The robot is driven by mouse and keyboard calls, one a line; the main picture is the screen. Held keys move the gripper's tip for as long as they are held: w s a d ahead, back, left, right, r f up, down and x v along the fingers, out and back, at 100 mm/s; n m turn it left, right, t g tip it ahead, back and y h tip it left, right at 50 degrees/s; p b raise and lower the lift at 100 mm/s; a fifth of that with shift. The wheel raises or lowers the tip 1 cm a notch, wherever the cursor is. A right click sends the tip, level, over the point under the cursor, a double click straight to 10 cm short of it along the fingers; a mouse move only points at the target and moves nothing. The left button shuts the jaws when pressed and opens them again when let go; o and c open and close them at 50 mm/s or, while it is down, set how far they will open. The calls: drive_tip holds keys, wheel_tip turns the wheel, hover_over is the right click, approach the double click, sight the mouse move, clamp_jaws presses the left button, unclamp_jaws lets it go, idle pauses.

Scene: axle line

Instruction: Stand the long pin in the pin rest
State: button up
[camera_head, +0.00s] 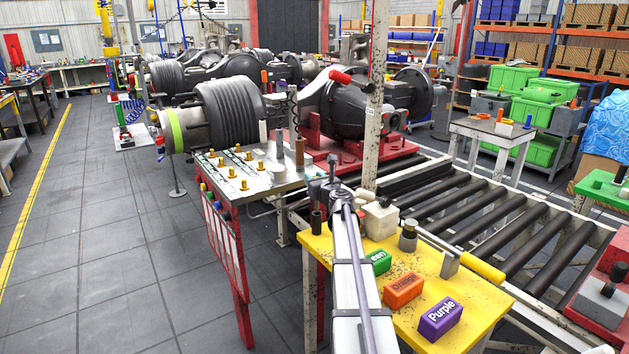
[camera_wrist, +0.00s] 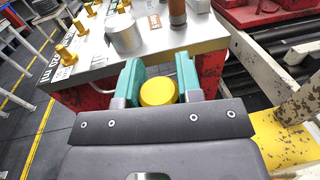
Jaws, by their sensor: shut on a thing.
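In the wrist view my gripper (camera_wrist: 159,88) has its teal fingers shut on a yellow round-headed piece, probably the long pin (camera_wrist: 158,93). Only its round end shows; its length is hidden, so I cannot tell how long it is. In the head view my gripper (camera_head: 333,183) is over the near right corner of the metal-topped bench (camera_head: 237,199), its fingers too small to read. I cannot tell for sure which fixture is the pin rest. A silver cylinder (camera_wrist: 125,34) and a brown cylinder (camera_wrist: 177,12) stand upright on the bench, beyond my gripper in the wrist view.
Several brass pins (camera_head: 231,172) stand on the bench's left side. A yellow table (camera_head: 433,306) at front right holds green, orange (camera_head: 403,290) and purple (camera_head: 440,320) blocks. A roller conveyor (camera_head: 500,214) runs behind it. The floor at left is clear.

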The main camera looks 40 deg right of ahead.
drive_tip(key=shift+f+b, duration=4.5)
drive_tip(key=o, duration=1.1)
approach(318, 206)
drive_tip(key=shift+x, duration=0.9)
